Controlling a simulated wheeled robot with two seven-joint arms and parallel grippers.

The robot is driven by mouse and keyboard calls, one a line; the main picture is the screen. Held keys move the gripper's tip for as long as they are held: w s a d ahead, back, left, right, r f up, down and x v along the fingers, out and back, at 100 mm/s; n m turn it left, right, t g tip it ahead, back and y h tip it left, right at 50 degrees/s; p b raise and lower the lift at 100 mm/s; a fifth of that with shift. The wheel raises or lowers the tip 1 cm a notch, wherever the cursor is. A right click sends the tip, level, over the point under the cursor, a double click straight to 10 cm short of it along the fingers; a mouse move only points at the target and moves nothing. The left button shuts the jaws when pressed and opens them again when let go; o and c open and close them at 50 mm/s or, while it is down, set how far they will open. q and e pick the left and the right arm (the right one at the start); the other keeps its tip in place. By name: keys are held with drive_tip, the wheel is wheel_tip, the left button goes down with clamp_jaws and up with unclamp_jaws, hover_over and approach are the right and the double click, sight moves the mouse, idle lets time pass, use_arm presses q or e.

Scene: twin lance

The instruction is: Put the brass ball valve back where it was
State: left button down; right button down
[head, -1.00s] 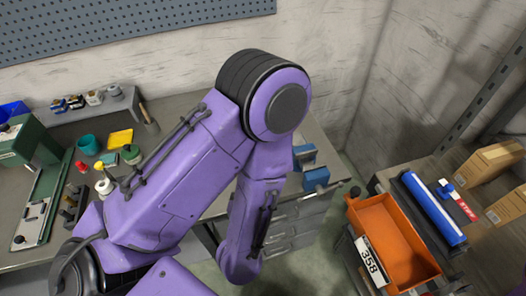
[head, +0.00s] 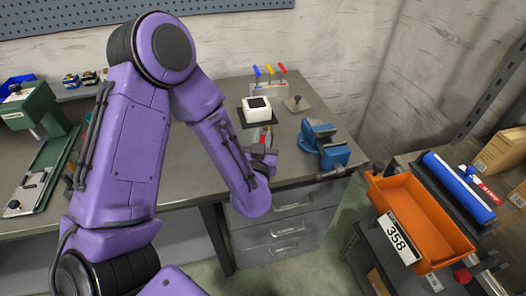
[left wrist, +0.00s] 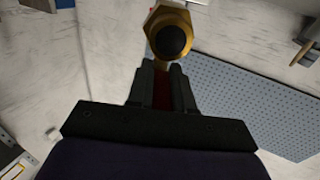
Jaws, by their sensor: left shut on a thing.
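The brass ball valve (left wrist: 172,30) shows large in the left wrist view, with its dark round bore towards the camera. My left gripper (left wrist: 162,70) is shut on it, and a dark red part, likely its handle, shows between the fingers. In the head view my left gripper (head: 262,152) is over the bench near its front edge, left of the blue vise. A small red and light patch shows just behind the gripper there, but the valve's brass body is not clear in that view. My right gripper is not in view.
On the grey bench (head: 190,170) stand a blue vise (head: 322,143), a white device (head: 257,109), a rack of coloured-handled tools (head: 268,86) and a green press (head: 38,125). An orange bin (head: 425,225) marked 358 sits at right, beside a blue roll (head: 460,188).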

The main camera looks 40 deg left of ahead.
use_arm(q)
drive_tip(key=f, duration=0.1)
drive_tip(key=w+f, duration=0.1)
drive_tip(key=f, duration=0.1)
drive_tip(key=w+a+f, duration=0.1)
drive_tip(key=f, duration=0.1)
drive_tip(key=shift+w, duration=0.1)
drive_tip(key=shift+f, duration=0.25)
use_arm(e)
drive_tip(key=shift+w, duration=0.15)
use_arm(q)
drive_tip(key=c, duration=1.4)
unclamp_jaws()
drive_tip(key=shift+f, duration=0.15)
drive_tip(key=o, duration=0.4)
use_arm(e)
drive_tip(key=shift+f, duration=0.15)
use_arm(q)
drive_tip(key=shift+s, duration=0.2)
